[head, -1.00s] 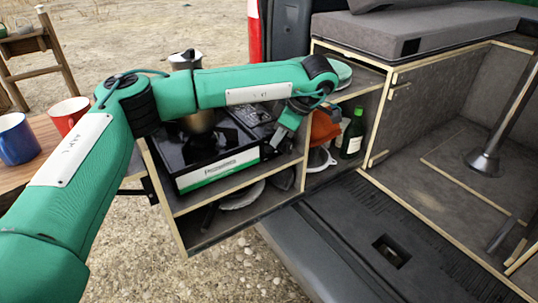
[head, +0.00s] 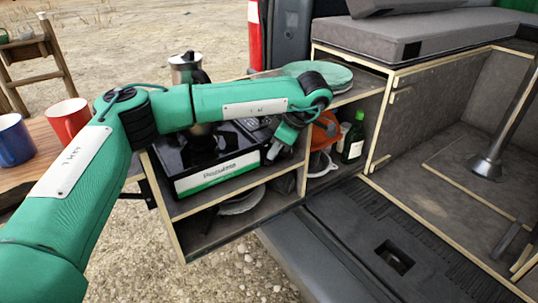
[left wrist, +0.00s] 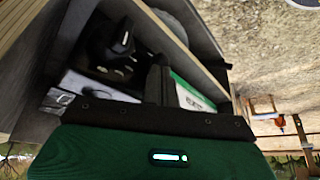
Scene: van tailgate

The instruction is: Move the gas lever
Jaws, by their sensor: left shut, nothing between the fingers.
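A black gas stove (head: 215,165) with a white and green front label sits on the upper level of the wooden shelf unit. A dark pot or moka-type maker stands on it, partly hidden behind my arm. My left gripper (head: 272,152) points down at the stove's right front corner. It is shut and empty; whether it touches the stove cannot be told. The gas lever cannot be made out in either view. My right gripper is not in view.
The shelf unit (head: 238,182) has a wooden divider just right of the gripper. Beyond it are an orange item (head: 325,130) and a green bottle (head: 353,138). A round green item (head: 318,72) lies on top. A red mug (head: 68,118) and a blue mug (head: 15,140) stand at left.

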